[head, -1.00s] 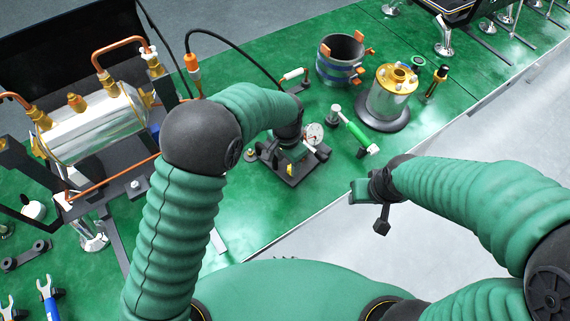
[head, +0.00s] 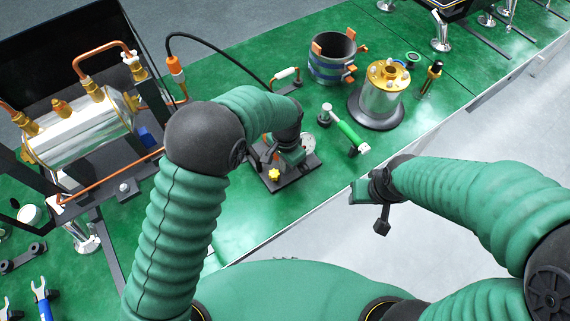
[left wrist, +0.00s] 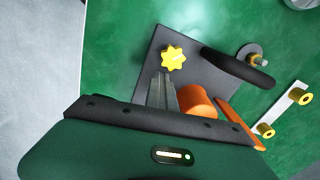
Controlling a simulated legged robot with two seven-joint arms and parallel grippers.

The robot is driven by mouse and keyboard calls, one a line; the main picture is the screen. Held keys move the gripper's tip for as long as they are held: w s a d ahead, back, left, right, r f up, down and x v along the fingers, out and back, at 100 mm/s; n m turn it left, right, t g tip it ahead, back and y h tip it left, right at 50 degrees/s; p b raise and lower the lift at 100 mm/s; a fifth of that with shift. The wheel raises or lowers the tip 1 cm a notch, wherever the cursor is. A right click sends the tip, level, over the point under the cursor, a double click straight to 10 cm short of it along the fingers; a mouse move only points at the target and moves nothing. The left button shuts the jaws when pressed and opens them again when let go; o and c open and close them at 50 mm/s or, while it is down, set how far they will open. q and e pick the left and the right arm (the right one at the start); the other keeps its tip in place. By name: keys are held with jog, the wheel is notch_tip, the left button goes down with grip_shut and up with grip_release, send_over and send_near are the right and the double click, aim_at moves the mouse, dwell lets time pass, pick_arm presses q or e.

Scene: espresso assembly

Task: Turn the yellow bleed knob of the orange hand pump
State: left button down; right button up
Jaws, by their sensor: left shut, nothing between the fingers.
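The yellow bleed knob (head: 274,174) is star-shaped and sits on the dark base plate (head: 298,180) of the hand pump. It shows whole in the left wrist view (left wrist: 173,57). The orange pump body (left wrist: 199,101) is beside my left fingers there; my left arm hides most of it in the head view. My left gripper (left wrist: 161,77) is shut and empty, its fingertips just short of the knob in the picture, apart from it. My right gripper (head: 371,192) hangs beyond the table's front edge, and its jaws are not clear.
A black pump lever (left wrist: 238,68) lies close to the knob. A steel boiler (head: 80,135) with copper pipes is at the left. The table in front of the pump is clear.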

pick_arm(q)
jog(key=shift+d, duration=0.25)
jog(key=shift+a, duration=0.75)
jog(key=shift+d, duration=0.5)
jog(key=c, duration=2.1)
grip_release()
jog(key=o, duration=1)
jog(key=shift+a, duration=0.3)
jog(key=shift+d, duration=0.15)
jog(key=shift+r, duration=0.1)
